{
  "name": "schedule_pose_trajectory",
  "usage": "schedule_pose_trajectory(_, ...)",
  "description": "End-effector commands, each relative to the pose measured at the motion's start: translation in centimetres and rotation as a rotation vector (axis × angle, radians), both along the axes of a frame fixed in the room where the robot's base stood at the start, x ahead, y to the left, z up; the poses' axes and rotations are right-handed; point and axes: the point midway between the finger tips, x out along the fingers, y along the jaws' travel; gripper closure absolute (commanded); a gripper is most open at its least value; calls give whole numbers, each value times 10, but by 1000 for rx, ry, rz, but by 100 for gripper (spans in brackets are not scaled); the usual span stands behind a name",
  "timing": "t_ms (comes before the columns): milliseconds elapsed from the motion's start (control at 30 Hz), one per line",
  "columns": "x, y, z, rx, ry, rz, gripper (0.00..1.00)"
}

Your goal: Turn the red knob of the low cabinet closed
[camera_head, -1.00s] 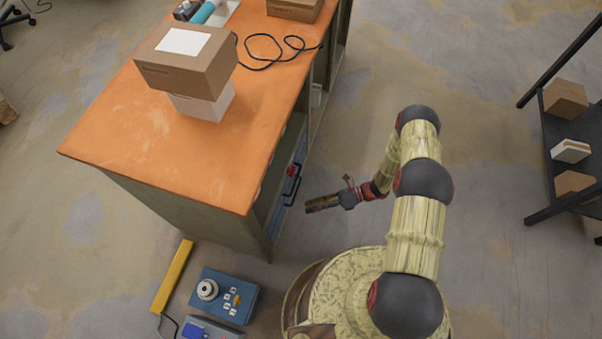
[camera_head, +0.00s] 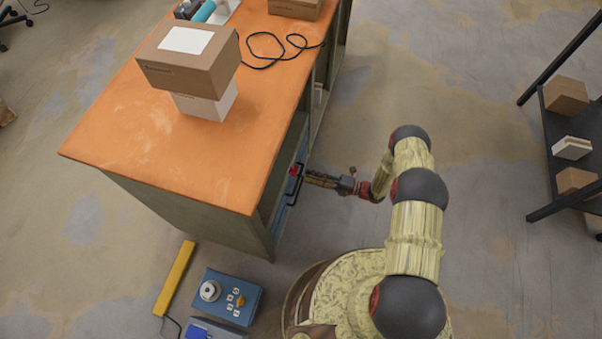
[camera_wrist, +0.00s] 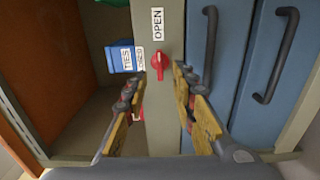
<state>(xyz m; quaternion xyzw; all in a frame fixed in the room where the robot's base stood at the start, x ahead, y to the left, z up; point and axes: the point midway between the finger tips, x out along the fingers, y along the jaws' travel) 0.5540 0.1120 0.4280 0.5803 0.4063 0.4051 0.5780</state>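The low cabinet (camera_head: 190,212) has an orange top, and its open front faces my arm. The red knob (camera_wrist: 160,62) sits on a grey-green post, below a white OPEN label (camera_wrist: 157,23). Another white label, too small to read surely, is at its left. The knob's grip looks roughly upright. In the head view, a small red spot (camera_head: 295,171) shows at the cabinet front. My gripper (camera_wrist: 155,80) is open, its yellowish fingers either side of the post, tips just below the knob, holding nothing. The gripper (camera_head: 308,179) reaches the cabinet front in the head view.
Blue doors with dark handles (camera_wrist: 209,48) are right of the post. A blue device (camera_head: 226,297) lies on the floor.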

Motion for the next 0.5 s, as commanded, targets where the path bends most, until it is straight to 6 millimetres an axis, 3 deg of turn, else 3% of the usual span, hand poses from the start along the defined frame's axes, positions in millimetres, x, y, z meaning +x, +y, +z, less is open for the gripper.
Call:
schedule_pose_trajectory(200, 11, 32, -1, -1, -2, 3, 74)
schedule_pose_trajectory(500, 18, 47, 0, -1, -3, 0, 74)
